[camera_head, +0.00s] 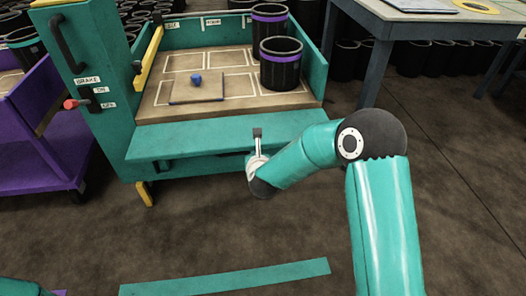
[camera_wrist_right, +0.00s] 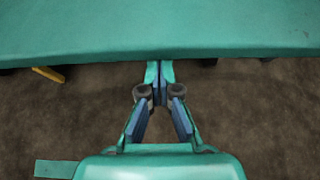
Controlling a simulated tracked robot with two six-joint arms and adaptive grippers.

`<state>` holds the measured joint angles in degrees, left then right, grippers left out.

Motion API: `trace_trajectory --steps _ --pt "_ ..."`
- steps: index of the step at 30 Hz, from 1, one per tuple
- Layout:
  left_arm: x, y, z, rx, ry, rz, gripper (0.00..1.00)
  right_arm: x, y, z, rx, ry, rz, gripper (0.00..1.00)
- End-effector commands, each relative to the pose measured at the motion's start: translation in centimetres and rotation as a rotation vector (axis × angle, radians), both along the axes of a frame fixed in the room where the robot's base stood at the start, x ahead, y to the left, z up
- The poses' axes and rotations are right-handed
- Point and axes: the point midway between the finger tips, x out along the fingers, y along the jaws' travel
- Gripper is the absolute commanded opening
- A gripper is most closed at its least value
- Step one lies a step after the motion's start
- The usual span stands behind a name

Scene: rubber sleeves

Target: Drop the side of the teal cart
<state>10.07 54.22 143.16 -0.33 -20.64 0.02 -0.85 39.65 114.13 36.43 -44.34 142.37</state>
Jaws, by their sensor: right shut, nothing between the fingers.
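The teal cart (camera_head: 106,150) stands ahead, its deck (camera_head: 210,88) open toward me. Its near side panel (camera_head: 190,141) is folded down and outward, below the deck's front edge; I cannot tell its exact tilt. In the right wrist view the panel (camera_wrist_right: 160,32) spans the top. My right gripper (camera_head: 257,138) is at the panel's outer edge, right of its middle. In the right wrist view its fingertips (camera_wrist_right: 160,72) are together and empty, close under the edge; I cannot tell whether they touch it. My left gripper is out of view.
Two black sleeves with purple bands (camera_head: 281,65) stand on the deck, beside a small board with a blue knob (camera_head: 196,80). A red-tipped brake lever (camera_head: 72,104) is at left. A purple cart (camera_head: 40,150) stands left, a table (camera_head: 430,22) at back right.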

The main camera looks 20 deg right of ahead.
Motion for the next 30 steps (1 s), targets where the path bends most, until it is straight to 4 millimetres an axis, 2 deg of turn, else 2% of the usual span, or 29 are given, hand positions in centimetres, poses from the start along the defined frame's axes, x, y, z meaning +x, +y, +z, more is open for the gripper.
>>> trace_trajectory --steps 1,3,18,23,30 --pt "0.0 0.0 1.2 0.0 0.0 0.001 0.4 0.2 0.0 1.3 0.004 0.01 -0.001 0.0" --pt "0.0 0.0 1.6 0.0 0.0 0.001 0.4 0.2 0.0 1.5 0.01 0.031 0.002 0.0" --pt "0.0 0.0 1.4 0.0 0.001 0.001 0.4 0.3 0.2 1.3 0.015 0.044 0.005 0.0" --pt "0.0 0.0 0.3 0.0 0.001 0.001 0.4 0.3 0.2 0.4 0.015 0.045 0.006 0.0" --pt "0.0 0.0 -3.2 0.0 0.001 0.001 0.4 0.2 0.6 -2.6 0.015 0.047 0.011 0.0"
